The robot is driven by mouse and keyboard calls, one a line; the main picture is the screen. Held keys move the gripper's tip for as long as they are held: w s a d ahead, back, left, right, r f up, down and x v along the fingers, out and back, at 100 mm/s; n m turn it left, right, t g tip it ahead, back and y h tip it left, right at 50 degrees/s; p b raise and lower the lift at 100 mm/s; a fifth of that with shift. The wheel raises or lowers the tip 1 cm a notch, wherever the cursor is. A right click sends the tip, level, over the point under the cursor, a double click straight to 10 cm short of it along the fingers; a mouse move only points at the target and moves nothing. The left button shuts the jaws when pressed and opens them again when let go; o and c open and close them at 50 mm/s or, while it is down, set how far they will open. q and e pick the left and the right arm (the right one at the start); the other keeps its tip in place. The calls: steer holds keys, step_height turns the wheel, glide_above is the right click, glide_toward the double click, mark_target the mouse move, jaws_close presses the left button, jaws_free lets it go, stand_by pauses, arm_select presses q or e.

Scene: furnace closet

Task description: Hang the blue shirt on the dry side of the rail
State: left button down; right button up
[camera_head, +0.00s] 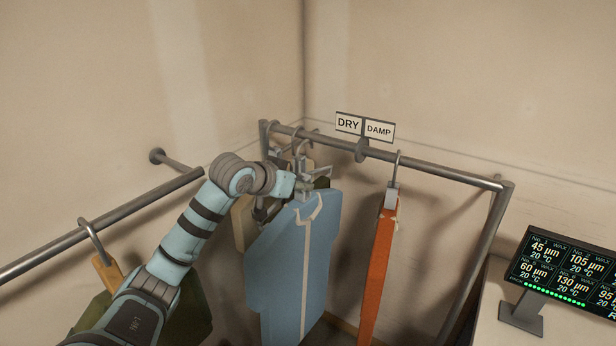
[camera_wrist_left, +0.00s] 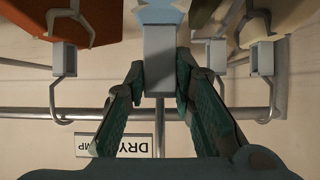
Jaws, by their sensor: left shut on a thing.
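The blue shirt (camera_head: 295,265) hangs upright in the head view, in front of the wall-corner rail (camera_head: 440,172). My left gripper (camera_head: 314,178) is shut on the grey hanger block (camera_wrist_left: 160,62) above the shirt's collar. In the wrist view, the hanger's thin stem crosses the line of the rail (camera_wrist_left: 230,114); whether its hook rests on the rail I cannot tell. The DRY sign (camera_head: 348,124) marks the rail's left part and the DAMP sign (camera_head: 379,131) its right. A round divider (camera_head: 361,150) sits between them. The shirt is on the DRY side. My right gripper is out of view.
An orange garment (camera_head: 378,265) hangs on the damp side. Tan and olive garments hang behind the shirt, partly hidden. A second rail (camera_head: 100,225) at left holds an olive garment (camera_head: 190,310). A display screen (camera_head: 565,265) stands at right. Rail beyond the orange garment is bare.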

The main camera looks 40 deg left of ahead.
arm_select(q)
steer(key=shift+w+d+r, duration=0.1)
steer(key=shift+w+d, duration=0.05)
steer(key=shift+v, duration=0.75)
steer(key=shift+s+a, duration=0.25)
steer(key=shift+s, duration=0.15)
steer(key=w, duration=0.7)
steer(key=shift+w+a, duration=0.15)
steer(key=shift+w, duration=1.35)
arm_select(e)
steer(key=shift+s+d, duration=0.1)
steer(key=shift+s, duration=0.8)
arm_select(q)
steer(key=shift+w, duration=0.15)
steer(key=shift+w, duration=0.5)
